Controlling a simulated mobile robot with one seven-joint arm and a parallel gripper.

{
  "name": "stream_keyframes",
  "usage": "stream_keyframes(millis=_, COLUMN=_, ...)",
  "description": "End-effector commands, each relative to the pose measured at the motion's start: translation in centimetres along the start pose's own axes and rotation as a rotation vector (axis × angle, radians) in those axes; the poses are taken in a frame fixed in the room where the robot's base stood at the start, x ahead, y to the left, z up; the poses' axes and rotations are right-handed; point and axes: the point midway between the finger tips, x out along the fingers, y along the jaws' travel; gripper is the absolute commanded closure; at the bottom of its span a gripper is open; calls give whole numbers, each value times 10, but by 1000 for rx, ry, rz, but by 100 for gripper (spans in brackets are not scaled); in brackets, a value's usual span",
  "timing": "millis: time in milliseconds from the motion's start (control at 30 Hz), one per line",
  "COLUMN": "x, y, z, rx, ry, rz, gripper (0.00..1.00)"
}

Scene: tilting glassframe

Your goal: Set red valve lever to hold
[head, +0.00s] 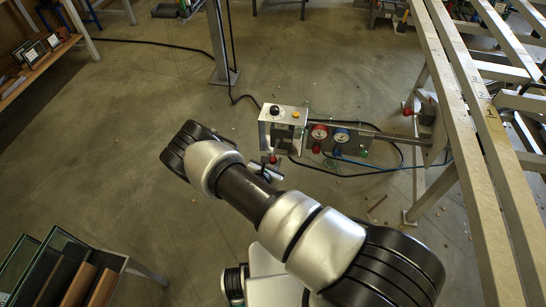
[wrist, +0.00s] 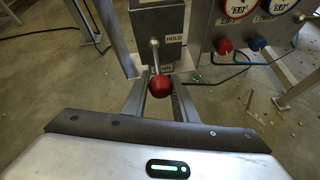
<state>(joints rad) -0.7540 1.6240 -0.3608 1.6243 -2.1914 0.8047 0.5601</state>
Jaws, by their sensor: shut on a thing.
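The red valve lever shows in the wrist view as a metal rod ending in a red ball knob (wrist: 161,86). It hangs down from its pivot on a grey box (wrist: 172,22). A HOLD label (wrist: 174,38) sits to the right of the pivot; another label behind the knob is partly hidden. My gripper (wrist: 160,88) is shut on the knob, with a finger on each side. In the head view the box (head: 283,127) stands at the middle, and my gripper (head: 270,168) is below it, small and partly hidden by my arm.
Right of the box is a panel with a red gauge (head: 319,131), a blue gauge (head: 341,135) and buttons. A metal frame table (head: 465,110) runs along the right. Glass panes in a rack (head: 45,265) stand lower left. Cables lie on the floor. The floor at left is mostly clear.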

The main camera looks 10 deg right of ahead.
Motion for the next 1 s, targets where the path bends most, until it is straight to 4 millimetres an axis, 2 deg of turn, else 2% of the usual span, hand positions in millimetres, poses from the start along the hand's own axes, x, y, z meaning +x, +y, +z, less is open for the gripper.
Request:
stream_keyframes(millis=500, x=-2, y=1, z=0, rx=-2, ry=23, rz=-4, gripper=100)
stream_keyframes(millis=533, x=-2, y=1, z=0, rx=-2, ry=23, rz=-4, gripper=69)
stream_keyframes(millis=600, x=-2, y=1, z=0, rx=-2, ry=22, rz=-4, gripper=57)
stream_keyframes(millis=867, x=-1, y=1, z=1, rx=-2, ry=20, rz=-4, gripper=56)
stream_keyframes(millis=1000, x=-8, y=1, z=2, rx=-1, ry=20, rz=-4, gripper=56)
